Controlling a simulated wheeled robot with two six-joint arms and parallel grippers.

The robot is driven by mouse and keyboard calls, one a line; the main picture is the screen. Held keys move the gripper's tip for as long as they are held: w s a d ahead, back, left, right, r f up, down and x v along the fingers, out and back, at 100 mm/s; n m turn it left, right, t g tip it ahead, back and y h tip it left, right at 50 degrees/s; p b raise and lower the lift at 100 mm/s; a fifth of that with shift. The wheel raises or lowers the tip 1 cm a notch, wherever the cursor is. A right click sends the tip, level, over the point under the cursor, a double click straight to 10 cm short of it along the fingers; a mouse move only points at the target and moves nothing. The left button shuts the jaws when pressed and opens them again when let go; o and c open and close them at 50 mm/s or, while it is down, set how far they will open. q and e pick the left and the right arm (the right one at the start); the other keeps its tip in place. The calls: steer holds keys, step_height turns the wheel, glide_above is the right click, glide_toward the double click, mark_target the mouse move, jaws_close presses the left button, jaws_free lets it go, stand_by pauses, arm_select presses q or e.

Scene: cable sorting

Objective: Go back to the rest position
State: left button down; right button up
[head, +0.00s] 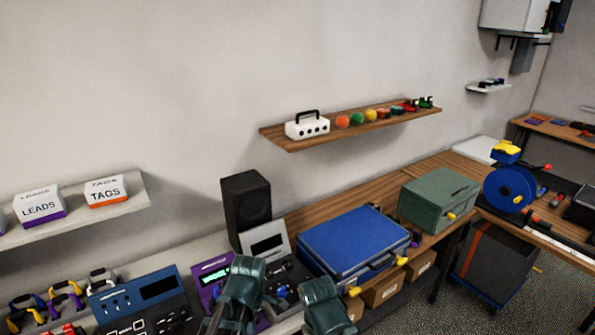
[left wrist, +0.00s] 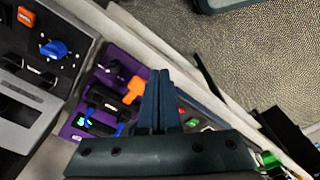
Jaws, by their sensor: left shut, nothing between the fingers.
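My left gripper (left wrist: 160,78) shows in the left wrist view with its two dark fingers together and nothing between them. In that view it is in front of a purple unit (left wrist: 72,122) with an orange part (left wrist: 134,90); I cannot tell whether it touches anything. In the head view a dark green part of my left arm (head: 240,290) is at the bottom, over the bench devices. Another dark green part of my arms (head: 325,308) stands to its right. My right gripper's fingers do not show in either view.
A blue case (head: 350,240), a green box (head: 438,194) and a black speaker (head: 246,205) stand on the bench. A blue device (head: 140,300) sits at the left. Shelves carry a LEADS box (head: 40,207), a TAGS box (head: 106,191) and a white box (head: 306,128).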

arm_select(q)
steer(key=s+d+f+m+b, duration=0.1)
steer(key=s+d+m, duration=0.2)
steer(key=m, duration=0.6)
steer(key=s+d+f+m+b, duration=0.2)
steer(key=s+d+m, duration=0.1)
steer(key=m, duration=0.7)
steer(key=shift+s+d+f+g, duration=0.3)
steer(key=shift+s+g, duration=0.1)
steer(key=shift+s, duration=0.45)
arm_select(e)
step_height(320, 180, down, 4)
steer(key=shift+r, duration=0.15)
arm_select(q)
steer(key=shift+a+y, duration=0.1)
steer(key=shift+y, duration=0.2)
